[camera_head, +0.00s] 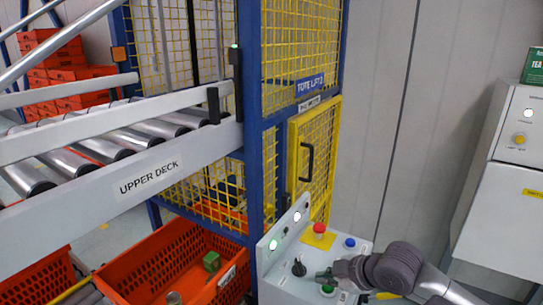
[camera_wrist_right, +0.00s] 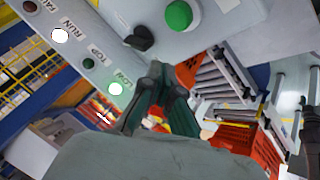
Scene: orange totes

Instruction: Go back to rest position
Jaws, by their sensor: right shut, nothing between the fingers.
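My right gripper (camera_head: 325,277) is at the control box (camera_head: 275,285) at the lower middle of the head view, its dark grey wrist coming from the lower right. It is shut and empty. In the right wrist view its fingers (camera_wrist_right: 165,80) are together, close to the black selector knob (camera_wrist_right: 140,38) and the green button (camera_wrist_right: 179,15). The knob (camera_head: 298,268) and green button (camera_head: 328,290) also show beside the fingertips in the head view. I cannot tell whether the fingers touch the knob. My left gripper is not in view.
The box also has a red button (camera_head: 319,229) and a blue button (camera_head: 349,242). A yellow mesh lift cage (camera_head: 257,75) stands behind it. A roller conveyor (camera_head: 120,140) and orange totes (camera_head: 135,258) are left. A white cabinet (camera_head: 515,200) stands right.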

